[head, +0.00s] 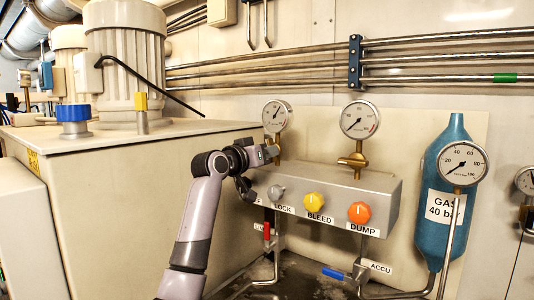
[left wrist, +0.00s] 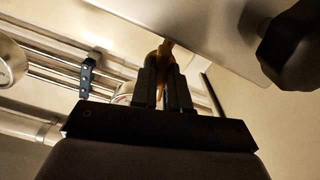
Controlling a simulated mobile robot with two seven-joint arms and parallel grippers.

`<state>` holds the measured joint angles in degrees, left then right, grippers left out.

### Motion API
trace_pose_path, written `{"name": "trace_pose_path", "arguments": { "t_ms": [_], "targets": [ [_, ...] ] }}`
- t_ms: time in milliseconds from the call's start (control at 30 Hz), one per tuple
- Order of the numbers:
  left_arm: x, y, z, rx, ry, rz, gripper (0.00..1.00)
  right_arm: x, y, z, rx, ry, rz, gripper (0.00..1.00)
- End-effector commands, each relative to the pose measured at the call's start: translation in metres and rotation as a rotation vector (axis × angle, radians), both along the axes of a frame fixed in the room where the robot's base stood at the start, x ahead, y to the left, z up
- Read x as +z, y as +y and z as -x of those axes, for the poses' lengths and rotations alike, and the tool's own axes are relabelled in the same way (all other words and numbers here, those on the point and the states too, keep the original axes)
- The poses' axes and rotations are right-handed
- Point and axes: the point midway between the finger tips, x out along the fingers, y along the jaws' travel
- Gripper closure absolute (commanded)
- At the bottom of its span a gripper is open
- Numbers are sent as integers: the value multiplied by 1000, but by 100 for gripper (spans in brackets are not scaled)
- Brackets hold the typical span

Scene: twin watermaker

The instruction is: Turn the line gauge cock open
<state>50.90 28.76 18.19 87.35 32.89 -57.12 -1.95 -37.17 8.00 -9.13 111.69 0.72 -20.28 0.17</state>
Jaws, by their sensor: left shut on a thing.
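Two round gauges stand on the grey valve block, a left gauge (head: 277,116) and a right gauge (head: 360,119). The right gauge has a brass cock (head: 355,160) below its dial. Brass also shows under the left gauge (head: 277,138), mostly hidden by my left gripper (head: 272,151). In the left wrist view the fingers of my left gripper (left wrist: 165,88) are close together around a brass part (left wrist: 166,50), the left gauge's cock. The cock's handle angle is hidden by the fingers. My right gripper is not in view.
The valve block (head: 380,190) carries a grey LOCK knob (head: 276,193), a yellow BLEED knob (head: 313,201) and an orange DUMP knob (head: 359,212). A dark knob (left wrist: 290,45) is close in the left wrist view. A blue gas bottle (head: 440,200) stands at right.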

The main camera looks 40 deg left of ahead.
Motion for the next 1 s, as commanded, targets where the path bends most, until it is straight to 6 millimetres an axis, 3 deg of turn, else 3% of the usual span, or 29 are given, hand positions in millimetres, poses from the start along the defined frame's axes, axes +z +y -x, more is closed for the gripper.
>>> {"name": "trace_pose_path", "arguments": {
  "t_ms": [400,1000],
  "targets": [
    [-1,0,0,0,28,-224,100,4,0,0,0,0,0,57],
    [0,0,0,-1,32,-270,100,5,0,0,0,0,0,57]
  ]
}}
